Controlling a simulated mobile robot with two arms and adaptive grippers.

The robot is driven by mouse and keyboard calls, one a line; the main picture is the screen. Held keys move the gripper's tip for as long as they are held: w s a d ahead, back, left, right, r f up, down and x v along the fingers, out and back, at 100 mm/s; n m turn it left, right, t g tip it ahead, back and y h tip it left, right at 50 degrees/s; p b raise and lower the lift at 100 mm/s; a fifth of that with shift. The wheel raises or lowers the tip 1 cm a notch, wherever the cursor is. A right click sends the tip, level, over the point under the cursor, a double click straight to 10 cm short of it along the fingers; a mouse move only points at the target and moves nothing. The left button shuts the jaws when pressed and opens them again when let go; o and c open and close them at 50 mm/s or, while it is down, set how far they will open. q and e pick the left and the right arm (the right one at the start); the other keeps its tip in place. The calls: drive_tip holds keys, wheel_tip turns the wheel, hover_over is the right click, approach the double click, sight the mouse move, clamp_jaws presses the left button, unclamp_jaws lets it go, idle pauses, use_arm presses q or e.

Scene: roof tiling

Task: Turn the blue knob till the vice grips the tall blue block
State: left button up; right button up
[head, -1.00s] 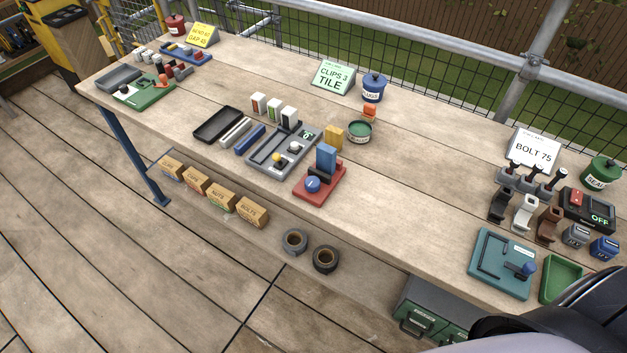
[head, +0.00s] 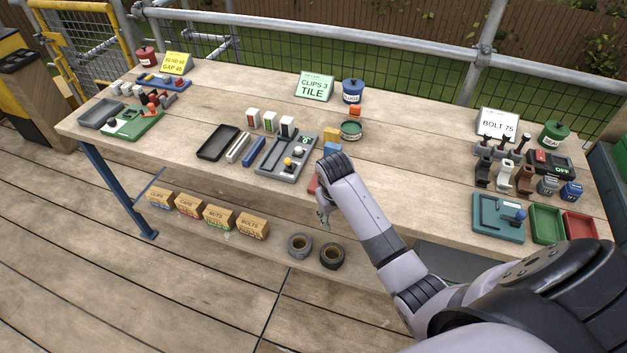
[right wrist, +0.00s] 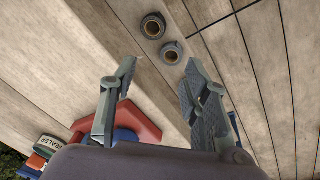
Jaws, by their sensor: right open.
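The red vice base (head: 313,186) shows only as a sliver in the head view, at the bench's front edge behind my right arm. The top of the tall blue block (head: 331,148) shows above my wrist; the blue knob is hidden there. My right gripper (head: 324,218) hangs just in front of the bench edge. In the right wrist view, the gripper (right wrist: 160,65) is open with nothing between its fingers. The red base (right wrist: 145,122) lies beside and behind the left finger. A blue part on it is mostly covered; I cannot tell whether it is knob or block. My left gripper is not in view.
Tape rolls (head: 331,256) and cardboard boxes (head: 219,216) sit on the lower shelf. Bench right of my arm is largely clear up to the teal fixture (head: 497,218).

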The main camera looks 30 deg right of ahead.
drive_tip(key=w+d+r+m+g+y, duration=0.1)
drive_tip(key=w+d+r+m, duration=0.1)
drive_tip(key=w+r, duration=0.6)
drive_tip(key=w+d+r+m+y, duration=0.1)
drive_tip(key=w+d+r, duration=0.25)
drive_tip(key=r, duration=0.85)
drive_tip(key=f, duration=0.5)
drive_tip(key=a+f, duration=0.1)
drive_tip(key=f, duration=1.1)
drive_tip(key=shift+w+a+f, duration=0.15)
drive_tip(key=shift+a+f, duration=0.05)
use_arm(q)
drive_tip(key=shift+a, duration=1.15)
use_arm(e)
drive_tip(key=shift+c, duration=0.5)
drive_tip(key=c, duration=0.8)
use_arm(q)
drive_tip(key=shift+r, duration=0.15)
